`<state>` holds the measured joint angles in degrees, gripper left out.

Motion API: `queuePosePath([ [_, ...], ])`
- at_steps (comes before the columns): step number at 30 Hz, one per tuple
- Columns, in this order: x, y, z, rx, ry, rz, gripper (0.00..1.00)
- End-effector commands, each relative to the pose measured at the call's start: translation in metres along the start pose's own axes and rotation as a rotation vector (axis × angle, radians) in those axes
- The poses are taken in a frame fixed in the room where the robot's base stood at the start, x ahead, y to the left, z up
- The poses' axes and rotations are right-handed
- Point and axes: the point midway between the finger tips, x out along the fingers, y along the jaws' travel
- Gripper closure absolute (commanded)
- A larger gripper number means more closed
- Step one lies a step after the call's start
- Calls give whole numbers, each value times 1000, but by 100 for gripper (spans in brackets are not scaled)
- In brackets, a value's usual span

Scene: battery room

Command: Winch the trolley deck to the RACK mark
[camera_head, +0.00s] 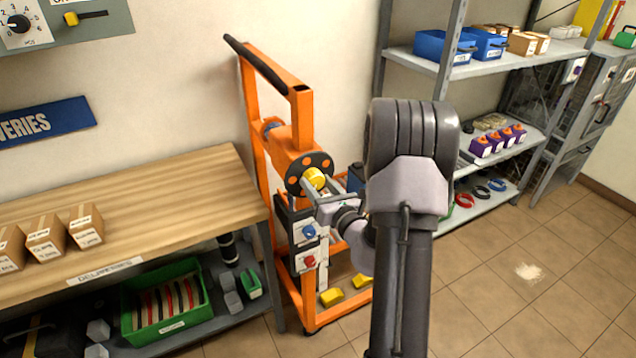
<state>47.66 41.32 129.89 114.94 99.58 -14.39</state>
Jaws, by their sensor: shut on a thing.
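The orange trolley (250,110) stands against the wall, right of the wooden bench. On its frame is an orange winch housing (284,158) with a dark round plate with orange spots facing me. A yellow knob (316,177) sits in front of that plate. My gripper (318,190) reaches in from the right and is shut on the yellow knob. A panel with a blue knob (309,230) and a red knob (310,262) is below the winch. My arm hides the trolley's right side. I cannot make out the deck's height or any RACK mark.
A wooden bench (150,190) with small cartons (86,226) is at left, a green crate (165,307) below it. Grey shelving (500,66) with blue bins (444,46) stands at right. Yellow blocks (332,297) lie low at the trolley's base. The tiled floor (500,280) at right is clear except for a pale patch.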

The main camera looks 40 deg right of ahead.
Motion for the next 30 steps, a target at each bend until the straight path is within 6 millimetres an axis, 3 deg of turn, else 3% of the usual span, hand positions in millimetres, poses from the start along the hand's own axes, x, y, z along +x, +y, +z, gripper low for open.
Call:
queuePosePath([
  [30, 0, 0, 2, 830, 3, -1, 93],
])
